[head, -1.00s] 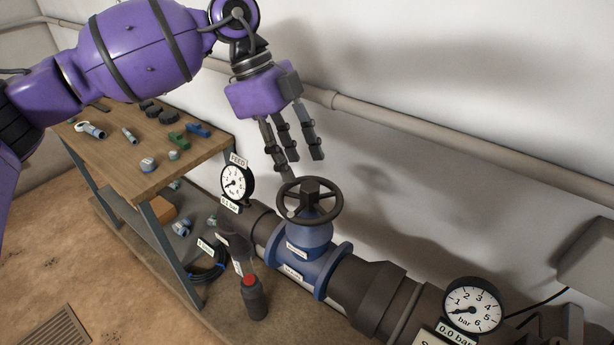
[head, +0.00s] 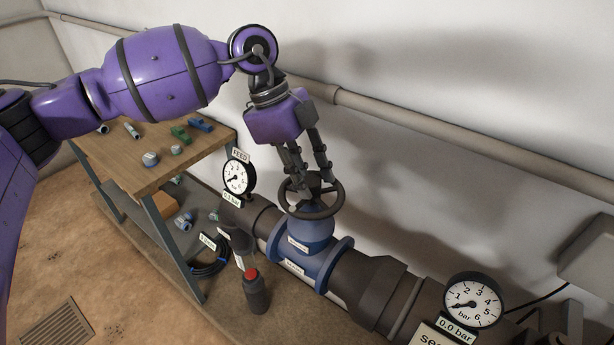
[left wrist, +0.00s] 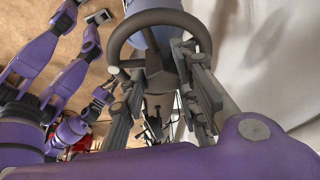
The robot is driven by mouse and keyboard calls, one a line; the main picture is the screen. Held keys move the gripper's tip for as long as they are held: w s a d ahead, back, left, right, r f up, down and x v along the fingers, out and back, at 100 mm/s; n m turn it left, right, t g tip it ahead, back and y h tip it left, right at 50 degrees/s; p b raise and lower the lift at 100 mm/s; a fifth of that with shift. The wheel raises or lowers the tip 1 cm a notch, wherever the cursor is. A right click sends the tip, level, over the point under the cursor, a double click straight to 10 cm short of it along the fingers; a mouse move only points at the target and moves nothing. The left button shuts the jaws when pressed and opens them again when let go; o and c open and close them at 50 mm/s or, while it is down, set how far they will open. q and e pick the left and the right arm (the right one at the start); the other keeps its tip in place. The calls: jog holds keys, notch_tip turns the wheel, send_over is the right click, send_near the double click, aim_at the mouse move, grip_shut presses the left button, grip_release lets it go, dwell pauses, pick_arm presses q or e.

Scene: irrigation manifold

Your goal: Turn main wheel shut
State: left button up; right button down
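The main wheel (head: 311,195) is a dark spoked handwheel on top of a blue valve (head: 309,248) in the thick pipe. My left gripper (head: 310,177) comes down on it from above, with its fingers at the wheel's spokes and hub. In the left wrist view the wheel (left wrist: 116,45) lies between the spread fingers (left wrist: 165,100), which stand on either side of the hub. They look open; firm contact with the spokes cannot be made out.
A feed gauge (head: 238,177) stands left of the valve, and another gauge (head: 473,300) reading 0.0 bar stands right. A dark bottle with a red cap (head: 256,291) stands in front of the pipe. A wooden workbench (head: 140,172) with loose fittings is at left. A wall pipe (head: 430,127) runs behind.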

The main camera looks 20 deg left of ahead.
pick_arm(q)
jog(key=shift+s, duration=0.2)
jog(key=shift+m, duration=0.3)
pick_arm(e)
jog(key=shift+s+d, duration=0.1)
jog(key=shift+s, duration=0.3)
